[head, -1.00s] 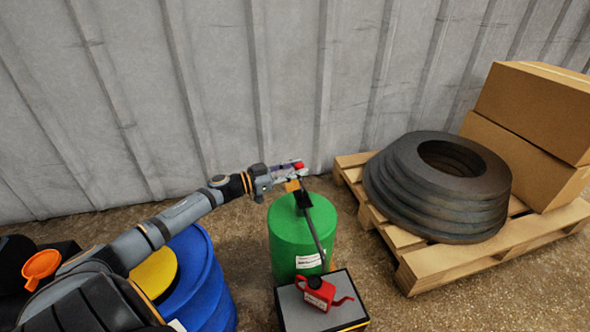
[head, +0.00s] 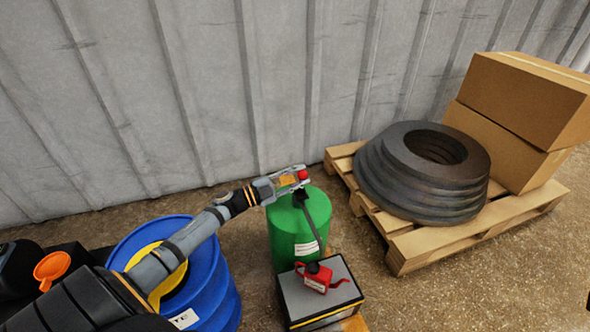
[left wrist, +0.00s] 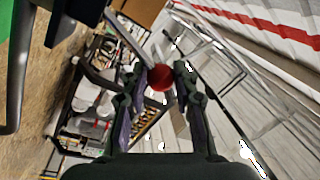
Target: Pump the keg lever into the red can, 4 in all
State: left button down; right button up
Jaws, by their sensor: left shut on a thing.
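The green keg (head: 283,237) stands upright on the floor near the wall. A black pump (head: 301,199) sits on its top, with a dark spout pipe (head: 312,229) slanting down to the front right. My left gripper (head: 296,179) is shut on the red knob (head: 303,174) of the keg lever, a little above the keg top. In the left wrist view the red knob (left wrist: 160,77) is between the two fingers. My right gripper is not in view.
A wooden pallet (head: 420,246) with black rings (head: 380,185) and cardboard boxes (head: 530,100) is at the right. The corrugated wall rises behind.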

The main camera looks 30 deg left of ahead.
pick_arm(q)
jog(key=shift+s+d+f+m, duration=0.15)
jog(key=shift+s+d+m, duration=0.1)
jog(key=shift+m, duration=0.25)
jog(key=shift+s+d+f+p, duration=0.2)
jog(key=shift+s+d+p, duration=0.05)
jog(key=shift+p, duration=0.15)
jog(key=shift+f, duration=0.15)
jog(key=c, duration=1)
grip_release()
jog(key=shift+c, duration=0.2)
notch_tip(320, 180, up, 10)
